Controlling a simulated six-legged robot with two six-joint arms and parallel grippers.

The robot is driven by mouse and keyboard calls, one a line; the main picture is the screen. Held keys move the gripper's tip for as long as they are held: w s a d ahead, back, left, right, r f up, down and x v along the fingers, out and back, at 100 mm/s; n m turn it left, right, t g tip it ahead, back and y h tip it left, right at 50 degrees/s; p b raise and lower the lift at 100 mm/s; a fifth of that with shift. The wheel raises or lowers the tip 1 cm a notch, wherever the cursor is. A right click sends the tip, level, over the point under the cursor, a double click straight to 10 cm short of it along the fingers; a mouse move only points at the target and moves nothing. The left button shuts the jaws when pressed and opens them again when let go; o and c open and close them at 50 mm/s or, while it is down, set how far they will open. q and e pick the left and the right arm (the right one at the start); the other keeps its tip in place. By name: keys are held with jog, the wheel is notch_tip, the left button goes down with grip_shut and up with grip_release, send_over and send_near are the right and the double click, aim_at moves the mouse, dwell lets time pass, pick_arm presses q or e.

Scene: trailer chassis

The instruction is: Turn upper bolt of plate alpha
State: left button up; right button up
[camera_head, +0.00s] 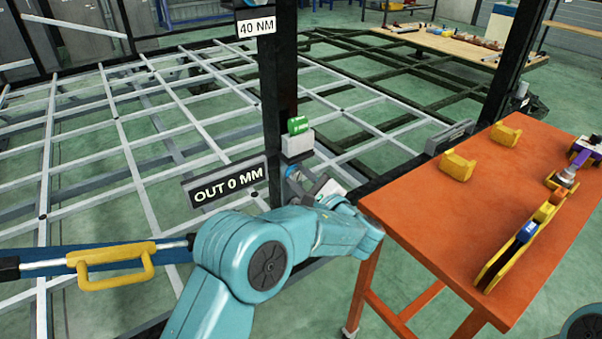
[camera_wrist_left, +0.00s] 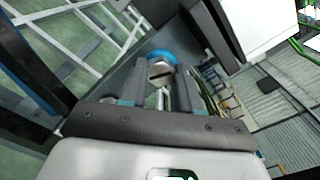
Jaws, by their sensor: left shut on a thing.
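My left gripper (camera_wrist_left: 161,84) is shut on a grey bolt head (camera_wrist_left: 160,70) in the left wrist view, one finger on each side. A blue ring (camera_wrist_left: 161,55) shows around the bolt's far side. Behind it is a dark grey surface on the post; I cannot make out any plate lettering. In the head view the left gripper (camera_head: 298,186) is at the black post (camera_head: 279,80), partly hidden by my teal arm, with a bit of the blue ring (camera_head: 290,171) beside it. My right gripper is out of view.
Signs read "40 NM" (camera_head: 256,26) and "OUT 0 MM" (camera_head: 228,182). A green-topped white box (camera_head: 297,143) sits on the post above the gripper. An orange table (camera_head: 430,215) with yellow brackets (camera_head: 457,166) and tools stands right. A yellow-handled bar (camera_head: 112,256) is at left.

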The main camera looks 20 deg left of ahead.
pick_arm(q)
jog(key=m+p, duration=0.2)
jog(key=m, duration=0.1)
jog(key=shift+s+d+m, duration=0.1)
jog(key=shift+m, duration=0.3)
jog(key=m+p, duration=0.2)
jog(key=m, duration=0.1)
jog(key=shift+m, duration=0.3)
jog(key=m+p, duration=0.2)
jog(key=m, duration=0.1)
jog(key=shift+f+m, duration=0.1)
jog(key=shift+m, duration=0.3)
jog(key=m+p, duration=0.2)
jog(key=m, duration=0.1)
jog(key=m+p, duration=0.2)
jog(key=m, duration=0.4)
jog(key=m+p, duration=0.1)
jog(key=m, duration=0.4)
jog(key=shift+m+p, duration=0.3)
